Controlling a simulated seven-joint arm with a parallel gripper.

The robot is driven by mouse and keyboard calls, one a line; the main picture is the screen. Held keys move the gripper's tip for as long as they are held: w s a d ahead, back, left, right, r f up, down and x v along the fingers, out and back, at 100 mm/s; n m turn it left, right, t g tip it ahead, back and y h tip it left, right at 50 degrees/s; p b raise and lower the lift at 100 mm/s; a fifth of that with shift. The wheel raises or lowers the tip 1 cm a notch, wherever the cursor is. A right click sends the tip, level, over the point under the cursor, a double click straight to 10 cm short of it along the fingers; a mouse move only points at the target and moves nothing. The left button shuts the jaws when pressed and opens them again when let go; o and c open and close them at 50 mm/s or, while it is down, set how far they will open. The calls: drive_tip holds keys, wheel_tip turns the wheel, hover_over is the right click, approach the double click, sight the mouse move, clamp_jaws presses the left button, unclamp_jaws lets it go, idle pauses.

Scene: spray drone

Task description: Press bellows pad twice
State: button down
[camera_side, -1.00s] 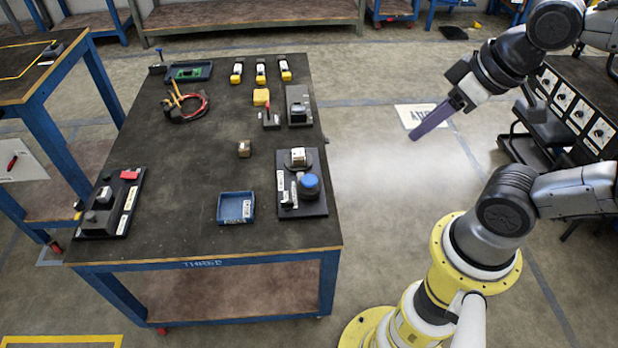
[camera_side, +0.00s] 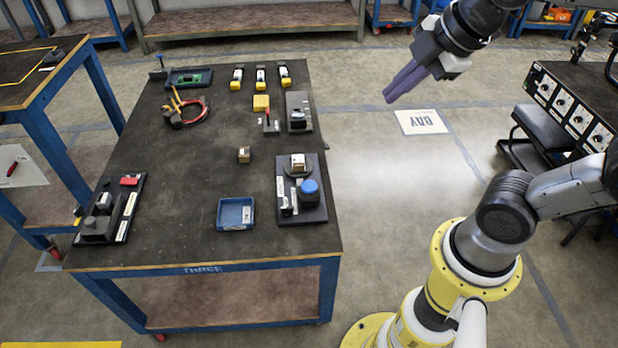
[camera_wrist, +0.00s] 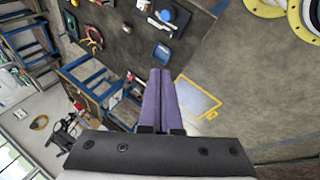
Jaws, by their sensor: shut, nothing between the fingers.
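A blue round-topped pad (camera_side: 308,187), which looks like the bellows pad, sits on a black board (camera_side: 313,215) at the table's right edge. It also shows near the top of the wrist view (camera_wrist: 166,16). My gripper (camera_side: 389,97), with long purple fingers, is raised beyond the table's right edge, well apart from the pad. The fingers are shut and empty, side by side in the wrist view (camera_wrist: 160,73).
A blue tray (camera_side: 235,213) and a small brown box (camera_side: 244,155) lie left of the board. A grey-topped fixture (camera_side: 299,112) and several yellow-and-white items stand farther back. A black board with parts (camera_side: 108,208) is at the left edge. The table's middle is mostly clear.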

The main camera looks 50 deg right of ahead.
drive_tip(key=w+f+n+g, duration=0.1)
drive_tip(key=w+n, duration=0.6)
drive_tip(key=w, duration=0.2)
drive_tip(key=n+g, duration=0.5)
drive_tip(key=n, duration=0.2)
hover_over(309, 186)
wheel_tip(309, 186, down, 24)
drive_tip(key=shift+r, duration=0.15)
wheel_tip(309, 186, down, 14)
